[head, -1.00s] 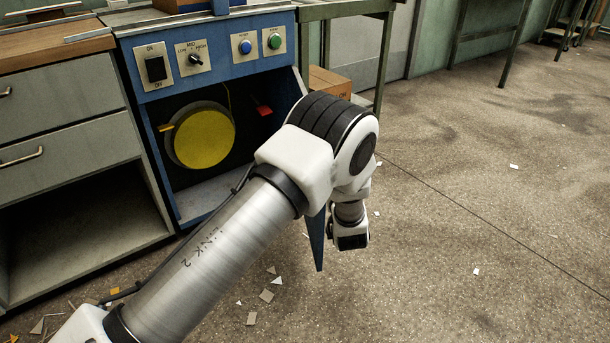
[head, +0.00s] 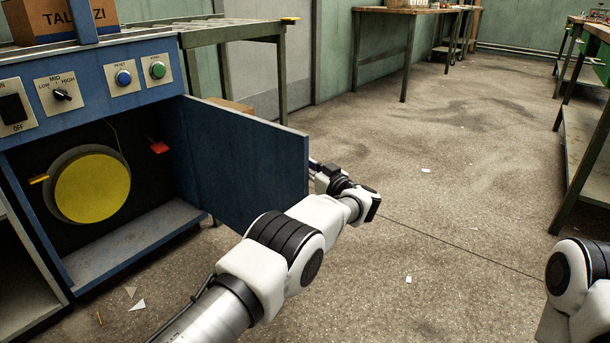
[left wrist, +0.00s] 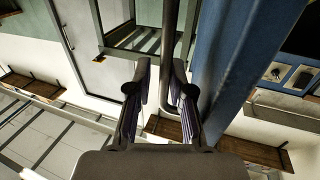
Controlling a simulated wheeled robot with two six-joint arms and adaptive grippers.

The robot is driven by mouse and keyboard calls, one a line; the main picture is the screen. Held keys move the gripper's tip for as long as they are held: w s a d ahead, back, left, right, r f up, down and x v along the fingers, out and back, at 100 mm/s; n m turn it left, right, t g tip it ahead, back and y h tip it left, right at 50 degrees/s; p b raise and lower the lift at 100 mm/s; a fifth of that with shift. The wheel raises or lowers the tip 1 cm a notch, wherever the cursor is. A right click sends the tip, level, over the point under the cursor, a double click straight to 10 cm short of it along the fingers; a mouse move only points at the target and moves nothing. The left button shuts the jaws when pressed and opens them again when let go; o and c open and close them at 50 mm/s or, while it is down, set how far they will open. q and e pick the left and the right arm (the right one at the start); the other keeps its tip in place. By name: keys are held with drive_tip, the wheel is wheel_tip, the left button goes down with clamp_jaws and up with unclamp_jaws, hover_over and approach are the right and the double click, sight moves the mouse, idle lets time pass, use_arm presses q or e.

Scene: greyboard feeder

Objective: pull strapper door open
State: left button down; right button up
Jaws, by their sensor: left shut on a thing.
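The blue strapper door (head: 245,160) stands open, swung out to the right of the blue strapper cabinet (head: 85,85). Inside the cabinet, a round yellow-faced reel (head: 92,188) is in plain view. My left gripper (head: 318,172) is at the door's free edge, partly hidden behind it in the head view. In the left wrist view, my left gripper's fingers (left wrist: 163,100) are closed around a dark bar, the door handle (left wrist: 170,45), beside the blue door (left wrist: 228,65). My right gripper is out of view; only part of that arm shows at the lower right.
A green metal-framed table (head: 283,75) stands behind the door. Green benches line the far wall and right side. The concrete floor (head: 450,210) right of the door is mostly clear, with small scraps. A cardboard box (head: 40,22) sits on the strapper.

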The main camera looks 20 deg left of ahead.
use_arm(q)
drive_tip(key=shift+w+a+r, duration=0.15)
drive_tip(key=shift+w+r, duration=0.05)
drive_tip(key=shift+w, duration=0.35)
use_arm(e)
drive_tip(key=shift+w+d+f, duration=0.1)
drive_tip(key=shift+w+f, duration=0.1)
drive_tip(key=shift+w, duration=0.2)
use_arm(q)
drive_tip(key=c, duration=1.5)
unclamp_jaws()
drive_tip(key=shift+a+f+g, duration=0.15)
drive_tip(key=shift+a+g, duration=0.05)
drive_tip(key=shift+g, duration=0.1)
